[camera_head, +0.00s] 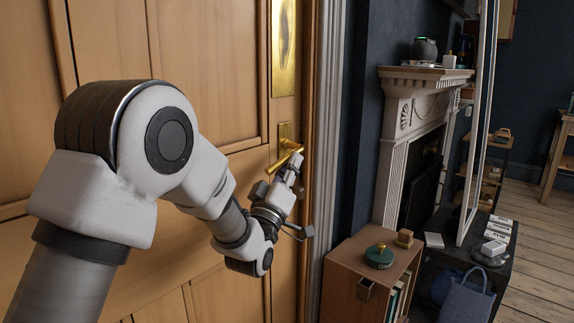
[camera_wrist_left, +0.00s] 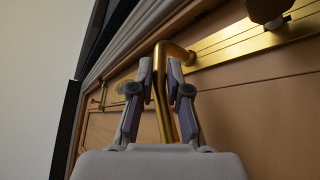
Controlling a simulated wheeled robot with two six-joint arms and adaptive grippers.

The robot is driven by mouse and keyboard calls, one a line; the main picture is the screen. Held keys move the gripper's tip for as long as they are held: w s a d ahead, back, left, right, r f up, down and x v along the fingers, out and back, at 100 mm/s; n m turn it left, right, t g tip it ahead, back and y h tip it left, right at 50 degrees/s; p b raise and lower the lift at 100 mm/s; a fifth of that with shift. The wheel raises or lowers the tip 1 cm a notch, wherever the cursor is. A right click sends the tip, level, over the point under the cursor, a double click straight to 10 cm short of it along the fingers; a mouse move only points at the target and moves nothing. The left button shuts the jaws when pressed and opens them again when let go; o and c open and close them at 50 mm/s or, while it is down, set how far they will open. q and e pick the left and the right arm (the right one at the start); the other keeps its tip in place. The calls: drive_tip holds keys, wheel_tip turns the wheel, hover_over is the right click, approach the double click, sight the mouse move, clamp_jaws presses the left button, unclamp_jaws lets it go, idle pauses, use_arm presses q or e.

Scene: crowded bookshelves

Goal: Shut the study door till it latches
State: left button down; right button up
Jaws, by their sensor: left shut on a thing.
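The study door (camera_head: 205,70) is panelled wood and fills the left of the head view. Its right edge lies along the pale door frame (camera_head: 325,150); I cannot tell whether it is latched. A brass lever handle (camera_head: 280,162) sticks out near that edge, below a brass plate (camera_head: 284,50). My left gripper (camera_head: 295,172) is at the lever. In the left wrist view the gripper (camera_wrist_left: 160,75) has its fingers on both sides of the brass handle (camera_wrist_left: 163,105), shut on it. My left arm hides part of the door. My right gripper is not in view.
Right of the frame stands a low wooden cabinet (camera_head: 345,259) with a green-lidded pot (camera_head: 379,256) on top. Beyond it are a white fireplace surround (camera_head: 398,120), a tall white-framed panel (camera_head: 476,130) and a blue bag (camera_head: 466,299). Bare floorboards (camera_head: 535,235) show at far right.

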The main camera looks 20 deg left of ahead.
use_arm(q)
drive_tip(key=shift+s+d+r+m+h, duration=0.15)
drive_tip(key=shift+d+r+m+h, duration=0.25)
drive_tip(key=shift+d+r, duration=0.1)
drive_tip(key=c, duration=1.3)
unclamp_jaws()
drive_tip(key=shift+c, duration=0.2)
drive_tip(key=shift+o, duration=1.1)
drive_tip(key=shift+s+d+r, duration=0.15)
drive_tip(key=shift+d, duration=0.25)
drive_tip(key=shift+s+d+r, duration=0.15)
drive_tip(key=shift+d, duration=0.2)
drive_tip(key=shift+a+f, duration=0.1)
drive_tip(key=shift+a, duration=0.15)
drive_tip(key=v, duration=1.2)
drive_tip(key=shift+w+a+f, duration=0.1)
drive_tip(key=shift+a+f, duration=0.05)
drive_tip(key=shift+f, duration=0.15)
